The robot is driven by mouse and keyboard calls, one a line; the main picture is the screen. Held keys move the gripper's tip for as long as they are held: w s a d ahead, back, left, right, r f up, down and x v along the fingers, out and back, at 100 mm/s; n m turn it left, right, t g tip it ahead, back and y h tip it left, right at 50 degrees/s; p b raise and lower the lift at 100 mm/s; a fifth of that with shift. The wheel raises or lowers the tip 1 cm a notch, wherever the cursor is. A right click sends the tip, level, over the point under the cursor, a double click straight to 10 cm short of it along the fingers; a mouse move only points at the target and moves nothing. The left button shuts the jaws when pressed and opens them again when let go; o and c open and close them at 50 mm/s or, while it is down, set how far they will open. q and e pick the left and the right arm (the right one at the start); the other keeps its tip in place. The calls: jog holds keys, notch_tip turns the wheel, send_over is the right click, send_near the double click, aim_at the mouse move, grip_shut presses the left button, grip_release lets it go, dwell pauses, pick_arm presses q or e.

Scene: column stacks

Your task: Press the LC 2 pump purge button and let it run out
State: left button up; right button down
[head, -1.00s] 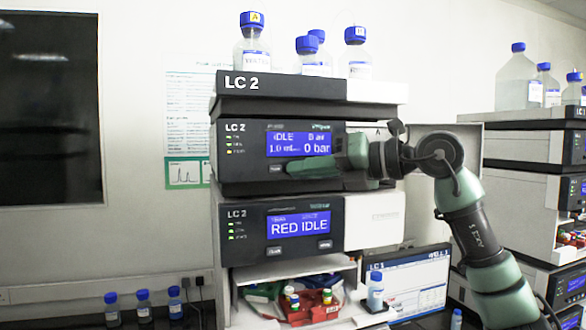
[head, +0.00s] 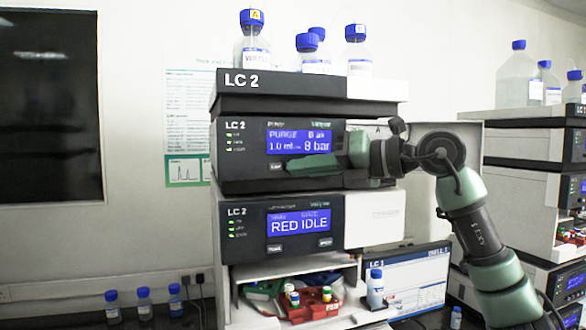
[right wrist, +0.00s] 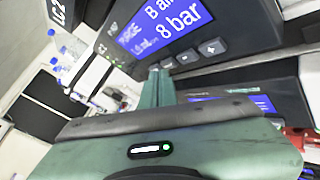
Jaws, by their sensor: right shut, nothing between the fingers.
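The LC 2 pump (head: 240,170) is the upper dark module under the top LC 2 tray. Its blue display (head: 299,140) reads PURGE and 8 bar. The display also shows in the right wrist view (right wrist: 168,22) with 8 bar. My right gripper (head: 292,167) is shut and empty, its green fingers reaching in from the right across the panel just below the display. A small button (head: 276,166) shows left of the fingertips; its label is too small to read. In the right wrist view the fingertips (right wrist: 158,72) hide part of the button row. Contact cannot be told.
Below the pump is a second LC 2 module (head: 236,235) reading RED IDLE, over an open bay with a red vial rack (head: 306,304). Blue-capped bottles (head: 252,42) stand on top. A monitor (head: 418,275) and another instrument stack (head: 530,150) stand to the right.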

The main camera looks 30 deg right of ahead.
jog(key=shift+s+a, duration=0.1)
jog(key=shift+s, duration=0.35)
jog(key=shift+s+a+b, duration=0.2)
jog(key=shift+s+b, duration=0.05)
jog(key=shift+s, duration=0.55)
jog(key=shift+s+a+b, duration=0.2)
jog(key=shift+s+b, duration=0.1)
jog(key=shift+s, duration=0.5)
jog(key=shift+s+a+b, duration=0.2)
jog(key=shift+s+b, duration=0.05)
jog(key=shift+s, duration=0.55)
jog(key=shift+a, duration=0.1)
